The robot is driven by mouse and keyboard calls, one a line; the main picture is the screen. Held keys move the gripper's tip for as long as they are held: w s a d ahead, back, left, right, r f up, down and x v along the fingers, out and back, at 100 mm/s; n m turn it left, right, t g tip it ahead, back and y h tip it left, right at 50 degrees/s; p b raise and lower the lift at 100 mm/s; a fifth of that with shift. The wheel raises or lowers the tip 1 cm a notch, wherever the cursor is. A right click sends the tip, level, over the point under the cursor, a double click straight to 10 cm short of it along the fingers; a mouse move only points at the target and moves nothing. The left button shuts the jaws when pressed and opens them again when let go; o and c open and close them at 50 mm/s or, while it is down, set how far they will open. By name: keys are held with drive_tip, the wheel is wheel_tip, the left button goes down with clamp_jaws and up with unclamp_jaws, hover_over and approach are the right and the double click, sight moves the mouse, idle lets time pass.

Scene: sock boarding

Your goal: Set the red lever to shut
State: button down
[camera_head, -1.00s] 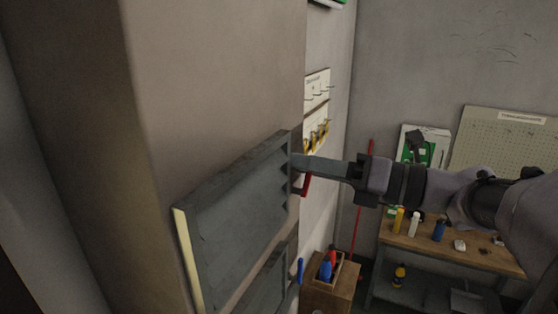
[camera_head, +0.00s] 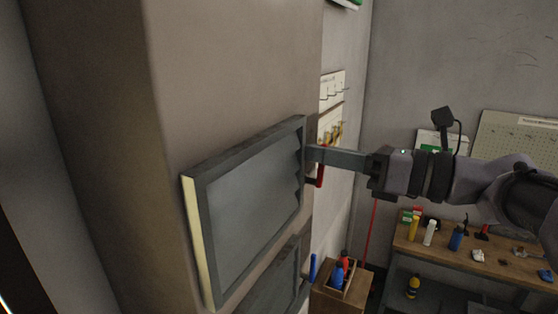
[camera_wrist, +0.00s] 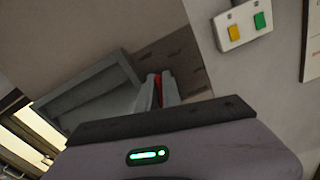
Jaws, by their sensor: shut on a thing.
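The red lever (camera_head: 320,167) is on the side of the grey box, by the near wall. It hangs down just below my fingertips in the head view. My gripper (camera_head: 312,154) reaches in from the right and is shut on the lever. In the wrist view the red of the lever (camera_wrist: 157,90) shows between the two fingers of my gripper (camera_wrist: 161,88). Most of its grip is hidden by the fingers. The grey box (camera_head: 250,205) has a framed front panel and a pale strip on its left edge.
A blue lever (camera_head: 312,268) sits below on a second grey box (camera_head: 275,287). A wooden crate with bottles (camera_head: 345,287) stands on a cabinet nearby. A workbench (camera_head: 470,257) with several bottles is at right. A yellow and green button plate (camera_wrist: 243,25) is on the wall.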

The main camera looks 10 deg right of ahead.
drive_tip(key=c, duration=1.5)
unclamp_jaws()
drive_tip(key=shift+w, duration=0.1)
